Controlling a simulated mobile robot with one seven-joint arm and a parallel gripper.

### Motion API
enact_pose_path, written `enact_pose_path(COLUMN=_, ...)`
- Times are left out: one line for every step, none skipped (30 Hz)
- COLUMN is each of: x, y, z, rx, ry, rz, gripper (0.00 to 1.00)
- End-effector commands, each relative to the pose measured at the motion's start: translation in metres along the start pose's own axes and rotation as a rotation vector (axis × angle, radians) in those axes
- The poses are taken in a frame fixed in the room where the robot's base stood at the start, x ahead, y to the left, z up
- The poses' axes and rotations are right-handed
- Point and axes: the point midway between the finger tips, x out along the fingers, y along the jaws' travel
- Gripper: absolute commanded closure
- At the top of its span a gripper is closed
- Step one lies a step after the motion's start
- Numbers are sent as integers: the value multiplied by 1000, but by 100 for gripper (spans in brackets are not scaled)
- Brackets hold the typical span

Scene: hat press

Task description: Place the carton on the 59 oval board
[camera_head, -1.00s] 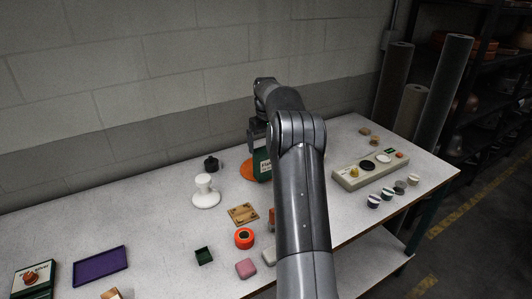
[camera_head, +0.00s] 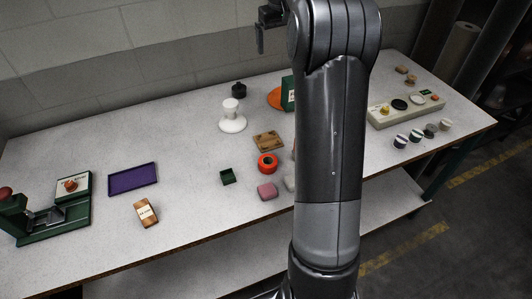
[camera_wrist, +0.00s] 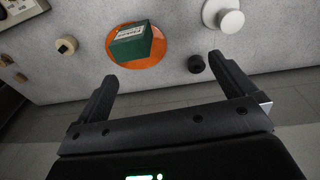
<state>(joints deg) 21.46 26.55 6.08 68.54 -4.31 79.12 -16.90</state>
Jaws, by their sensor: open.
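The carton is a dark green box with a white label (camera_wrist: 131,45). In the wrist view it rests on the orange oval board (camera_wrist: 158,51), which shows around it mostly to the right and below. In the head view the carton (camera_head: 288,93) is partly hidden by my arm, and the orange board (camera_head: 274,98) shows to its left. No number on the board is readable. My gripper (camera_wrist: 161,68) is open and empty, its fingers spread apart and clear of the carton. In the head view my gripper (camera_head: 260,45) is partly visible, raised above the table's back edge.
A white knobbed stand (camera_head: 232,122) and a black knob (camera_head: 239,88) stand left of the board. A wooden plate (camera_head: 268,141), orange ring (camera_head: 267,164) and pink block (camera_head: 267,191) lie nearer. A button panel (camera_head: 405,108) is at right, a purple tray (camera_head: 133,179) at left.

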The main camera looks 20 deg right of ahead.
Motion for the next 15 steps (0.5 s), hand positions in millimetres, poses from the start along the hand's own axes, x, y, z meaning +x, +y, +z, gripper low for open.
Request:
enact_pose_path(x=-14, y=-15, z=12, rx=-6, ry=17, rz=8, gripper=0)
enact_pose_path(x=-21, y=-23, z=18, rx=-5, ry=26, rz=12, gripper=0)
enact_pose_path(x=-29, y=-34, z=28, rx=-7, ry=39, rz=17, gripper=0)
enact_pose_path(x=-34, y=-42, z=35, rx=-8, ry=48, rz=19, gripper=0)
enact_pose_path(x=-40, y=-49, z=43, rx=-8, ry=58, rz=23, gripper=0)
enact_pose_path(x=-47, y=-59, z=54, rx=-8, ry=71, rz=26, gripper=0)
enact_pose_path(x=-51, y=-66, z=62, rx=-9, ry=82, rz=28, gripper=0)
enact_pose_path(x=-55, y=-73, z=70, rx=-8, ry=91, rz=30, gripper=0)
enact_pose_path(x=-60, y=-82, z=82, rx=-7, ry=104, rz=32, gripper=0)
enact_pose_path(x=-63, y=-89, z=91, rx=-7, ry=114, rz=33, gripper=0)
enact_pose_path(x=-66, y=-95, z=100, rx=-6, ry=123, rz=34, gripper=0)
enact_pose_path(x=-70, y=-104, z=113, rx=-6, ry=138, rz=35, gripper=0)
enact_pose_path(x=-72, y=-110, z=123, rx=-5, ry=148, rz=35, gripper=0)
enact_pose_path(x=-74, y=-116, z=132, rx=-3, ry=158, rz=35, gripper=0)
enact_pose_path(x=-76, y=-124, z=146, rx=-3, ry=172, rz=35, gripper=0)
